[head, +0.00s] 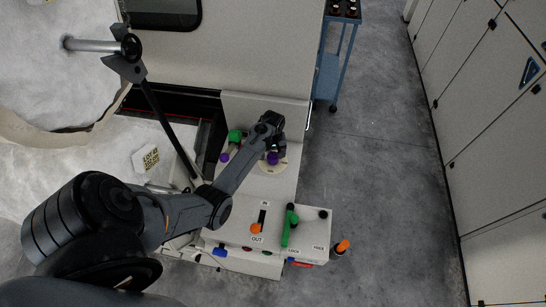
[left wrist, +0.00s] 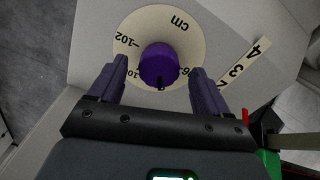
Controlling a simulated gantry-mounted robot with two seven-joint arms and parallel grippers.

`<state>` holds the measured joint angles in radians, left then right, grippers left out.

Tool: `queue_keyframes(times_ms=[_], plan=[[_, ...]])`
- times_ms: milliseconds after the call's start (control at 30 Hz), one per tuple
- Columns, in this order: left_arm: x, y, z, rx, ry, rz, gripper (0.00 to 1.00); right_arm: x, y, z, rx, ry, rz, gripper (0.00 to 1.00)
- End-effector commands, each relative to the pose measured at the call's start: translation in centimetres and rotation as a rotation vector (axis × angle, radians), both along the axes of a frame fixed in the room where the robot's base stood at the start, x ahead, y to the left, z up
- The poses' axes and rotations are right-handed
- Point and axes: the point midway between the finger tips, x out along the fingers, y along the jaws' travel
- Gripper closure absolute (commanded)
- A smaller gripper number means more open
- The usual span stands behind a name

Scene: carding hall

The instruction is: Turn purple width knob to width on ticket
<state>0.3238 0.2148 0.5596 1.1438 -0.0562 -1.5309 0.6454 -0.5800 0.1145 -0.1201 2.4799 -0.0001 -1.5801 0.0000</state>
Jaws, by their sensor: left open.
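The purple width knob (left wrist: 158,65) sits at the middle of a cream dial (left wrist: 190,30) marked "cm" and "-102" in the left wrist view. In the head view the knob (head: 272,158) shows just below my left gripper (head: 277,147). My left gripper (left wrist: 158,75) is open, with one finger on each side of the knob and visible gaps between. A small dark mark shows at the knob's lower edge; other dial numbers are partly hidden. The ticket (head: 146,158) is a white tag with "LOT" and small print, too small to read surely. My right gripper is not in view.
A green knob (head: 235,136) and another purple part (head: 224,157) are left of the dial. An orange-tipped lever (head: 256,228) and a green lever (head: 289,228) stand on the lower panel.

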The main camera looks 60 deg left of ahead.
Motion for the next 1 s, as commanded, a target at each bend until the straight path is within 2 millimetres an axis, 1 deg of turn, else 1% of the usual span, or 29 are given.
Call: queue_keyframes(times_ms=[33,100,233,400,600,633,900,967,1000], plan=[[0.0,0.0,-0.7,-0.001,0.001,-0.001,0.22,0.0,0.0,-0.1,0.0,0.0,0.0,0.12],[0.0,0.0,-1.4,0.0,0.001,-0.001,0.22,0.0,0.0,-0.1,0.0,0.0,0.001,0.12],[0.0,0.0,-2.4,0.001,0.001,-0.001,0.22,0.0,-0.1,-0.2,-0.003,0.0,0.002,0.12],[0.0,0.0,-2.8,0.001,0.0,0.0,0.22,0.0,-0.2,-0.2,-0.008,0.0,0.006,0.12],[0.0,0.0,-2.8,0.001,0.0,0.0,0.22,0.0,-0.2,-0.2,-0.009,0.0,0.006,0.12],[0.0,0.0,-2.8,0.001,0.0,0.0,0.24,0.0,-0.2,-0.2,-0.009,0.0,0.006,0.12],[0.0,0.0,-2.8,0.001,0.0,0.0,0.65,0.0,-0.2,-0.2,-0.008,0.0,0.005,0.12],[0.0,0.0,-2.8,0.001,0.0,0.0,0.74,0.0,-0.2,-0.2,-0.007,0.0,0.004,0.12],[0.0,0.0,-2.8,0.001,0.0,0.0,0.76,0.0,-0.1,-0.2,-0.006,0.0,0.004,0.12]])
